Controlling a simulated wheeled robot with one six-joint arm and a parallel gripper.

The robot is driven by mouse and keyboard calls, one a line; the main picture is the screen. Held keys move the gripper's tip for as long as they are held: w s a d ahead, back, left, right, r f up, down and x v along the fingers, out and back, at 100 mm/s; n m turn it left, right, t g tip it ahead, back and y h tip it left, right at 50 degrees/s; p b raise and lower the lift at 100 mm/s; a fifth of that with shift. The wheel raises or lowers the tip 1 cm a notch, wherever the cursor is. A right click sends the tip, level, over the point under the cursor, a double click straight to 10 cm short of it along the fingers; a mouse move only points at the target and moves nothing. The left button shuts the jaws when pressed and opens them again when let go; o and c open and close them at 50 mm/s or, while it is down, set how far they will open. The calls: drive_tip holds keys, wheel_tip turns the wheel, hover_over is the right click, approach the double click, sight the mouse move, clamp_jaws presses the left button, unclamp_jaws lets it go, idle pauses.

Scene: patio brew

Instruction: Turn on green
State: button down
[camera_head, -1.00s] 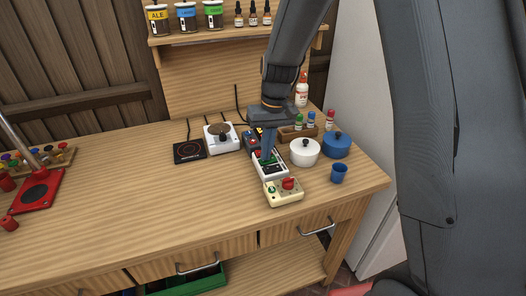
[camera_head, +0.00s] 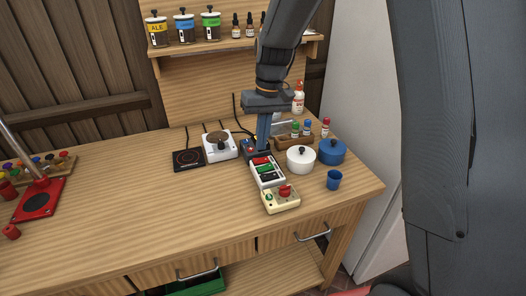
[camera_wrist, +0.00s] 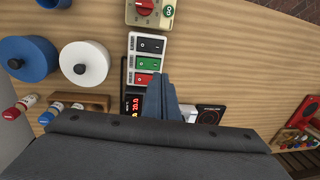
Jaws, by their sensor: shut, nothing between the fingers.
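The switch box (camera_head: 277,183) is a white strip with three rockers in a row: red (camera_head: 262,160), green (camera_head: 265,168) and black (camera_head: 269,177). It also shows in the wrist view, with the green rocker (camera_wrist: 147,63) between the black (camera_wrist: 150,45) and the red (camera_wrist: 145,79). Whether the green rocker is on or off I cannot tell. My gripper (camera_head: 263,147) is shut and empty, pointing down just behind the red end of the strip. In the wrist view my gripper (camera_wrist: 161,76) is beside the red rocker; I cannot tell whether it touches.
A dark box with a lit display (camera_wrist: 137,104) stands behind the strip. A cream box with a red knob (camera_head: 285,190) stands in front. A white pot (camera_head: 301,160), a blue pot (camera_head: 332,151) and a blue cup (camera_head: 334,180) are to the right. The table's left middle is clear.

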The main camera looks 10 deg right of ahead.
wheel_tip(320, 180, up, 7)
drive_tip(key=b, duration=0.1)
drive_tip(key=shift+a+f, duration=0.2)
drive_tip(key=shift+a, duration=0.15)
drive_tip(key=shift+s, duration=0.1)
drive_tip(key=s+d+f, duration=0.3)
drive_tip(key=s, duration=0.3)
drive_tip(key=s+d+f+m+t+h, duration=0.1)
drive_tip(key=s+d+f, duration=0.2)
drive_tip(key=s, duration=0.3)
drive_tip(key=s+d+f+m, duration=0.1)
drive_tip(key=s+d+f, duration=0.2)
drive_tip(key=s, duration=0.3)
drive_tip(key=shift+d+f+t+b, duration=0.2)
drive_tip(key=shift+d+t+b, duration=0.15)
drive_tip(key=shift+d, duration=0.55)
drive_tip(key=shift+s+a, duration=0.1)
drive_tip(key=shift+s, duration=0.05)
